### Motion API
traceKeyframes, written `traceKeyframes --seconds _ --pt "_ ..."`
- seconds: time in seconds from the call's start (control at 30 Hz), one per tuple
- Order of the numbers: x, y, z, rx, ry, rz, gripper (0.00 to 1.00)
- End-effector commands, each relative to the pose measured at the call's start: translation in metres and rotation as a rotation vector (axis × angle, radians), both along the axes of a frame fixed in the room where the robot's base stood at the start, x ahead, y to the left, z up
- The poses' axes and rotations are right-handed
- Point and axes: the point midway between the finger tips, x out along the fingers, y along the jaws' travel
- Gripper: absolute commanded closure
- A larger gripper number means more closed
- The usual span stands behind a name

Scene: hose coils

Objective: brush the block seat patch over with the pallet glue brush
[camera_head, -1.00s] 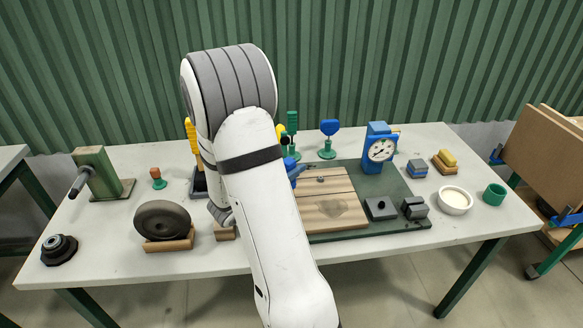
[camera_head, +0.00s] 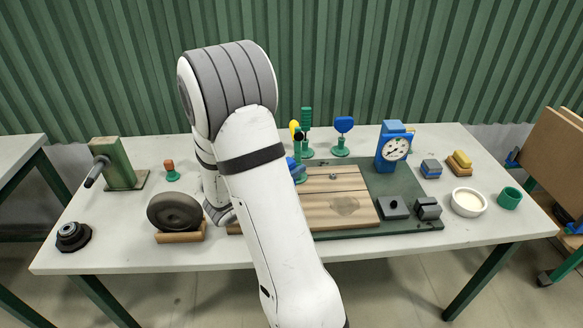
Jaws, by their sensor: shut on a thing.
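My white arm crosses the middle of the picture and hides the board's left side. My gripper is hidden behind the arm, so what it holds does not show. I cannot pick out the pallet glue brush with certainty. A small blue part (camera_head: 297,170) shows at the arm's right edge, by the board's left side; what it belongs to is unclear.
Behind the board stand a green tool (camera_head: 307,118), a blue paddle (camera_head: 343,126) and a yellow-topped item (camera_head: 294,127). A blue dial gauge (camera_head: 394,148), dark blocks (camera_head: 393,207), a white bowl (camera_head: 469,202) and a green cup (camera_head: 509,198) are to the right. A dark wheel (camera_head: 174,212) stands left.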

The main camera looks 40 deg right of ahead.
Motion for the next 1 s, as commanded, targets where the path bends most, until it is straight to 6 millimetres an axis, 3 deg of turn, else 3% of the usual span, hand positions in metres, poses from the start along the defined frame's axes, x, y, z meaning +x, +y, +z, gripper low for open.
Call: traceKeyframes --seconds 1.0 --pt "0.0005 0.0 -0.0075 -0.002 -0.001 0.001 1.0"
